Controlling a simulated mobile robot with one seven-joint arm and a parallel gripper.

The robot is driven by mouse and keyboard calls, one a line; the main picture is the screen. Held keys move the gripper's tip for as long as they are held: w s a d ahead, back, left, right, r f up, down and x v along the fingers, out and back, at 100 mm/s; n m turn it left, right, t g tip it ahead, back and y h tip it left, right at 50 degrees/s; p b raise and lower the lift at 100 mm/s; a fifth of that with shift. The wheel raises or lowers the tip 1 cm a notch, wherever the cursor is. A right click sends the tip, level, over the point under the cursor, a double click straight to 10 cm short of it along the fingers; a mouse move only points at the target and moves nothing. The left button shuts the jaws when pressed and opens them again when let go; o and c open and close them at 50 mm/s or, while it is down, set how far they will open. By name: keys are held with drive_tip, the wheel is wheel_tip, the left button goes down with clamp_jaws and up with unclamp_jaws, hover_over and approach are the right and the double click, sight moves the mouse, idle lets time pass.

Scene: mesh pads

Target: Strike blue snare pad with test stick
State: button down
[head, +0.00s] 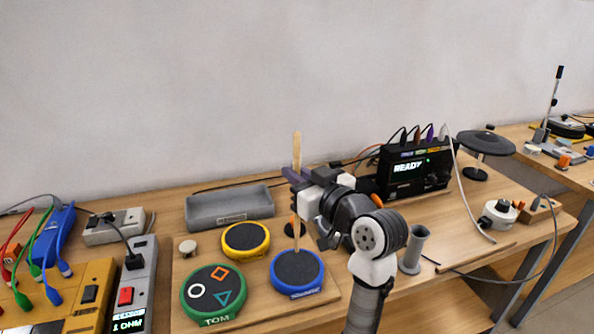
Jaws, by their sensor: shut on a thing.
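The blue snare pad (296,272), with a dark mesh top and blue rim, sits on a wooden board (262,312) near the middle of the bench. My gripper (297,178) is shut on the test stick (297,150), a pale wooden stick held upright. The stick runs above and below the jaws. Its lower end appears over the blue pad's dark top; I cannot tell whether it touches.
A yellow-rimmed pad (246,239) and a green-rimmed pad (213,295) share the board. A grey tray (230,207) lies behind. A black module reading READY (412,168) stands right of my arm. A grey tube holder (413,250) stands close to my arm.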

wheel_tip(320, 180, down, 6)
drive_tip(key=b, duration=0.4)
drive_tip(key=shift+r+b, duration=0.1)
drive_tip(key=shift+b, duration=0.2)
wheel_tip(320, 180, up, 8)
drive_tip(key=p, duration=0.6)
drive_tip(key=shift+r+p, duration=0.15)
drive_tip(key=shift+p, duration=0.15)
drive_tip(key=shift+d, duration=0.1)
idle(1.1)
